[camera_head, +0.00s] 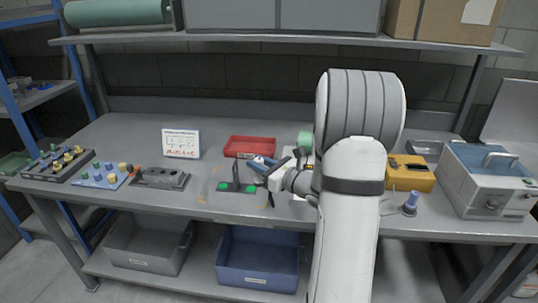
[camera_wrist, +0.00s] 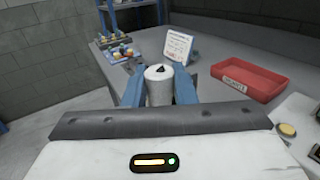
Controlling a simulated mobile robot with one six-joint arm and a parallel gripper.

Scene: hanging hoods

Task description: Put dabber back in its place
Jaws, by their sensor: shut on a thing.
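My gripper (camera_head: 262,166) is above the middle of the workbench, and its blue fingers also show in the wrist view (camera_wrist: 157,76). They are shut on a white cylinder with a dark tip, which I take to be the dabber (camera_wrist: 158,88). Only its upper end shows, between the fingers; its lower part is hidden. In the head view the held thing is too small to make out. A dark stand with green pads (camera_head: 222,185) is just left of and below my gripper. I cannot tell which spot is the dabber's place.
A red tray (camera_head: 250,140) lies behind my gripper. A white card (camera_head: 181,144), a dark holder block (camera_head: 160,178) and a blue block with knobs (camera_head: 101,176) stand left. A yellow box (camera_head: 408,179) and a blue-topped piece (camera_head: 410,202) stand right. A shelf (camera_head: 290,39) hangs above.

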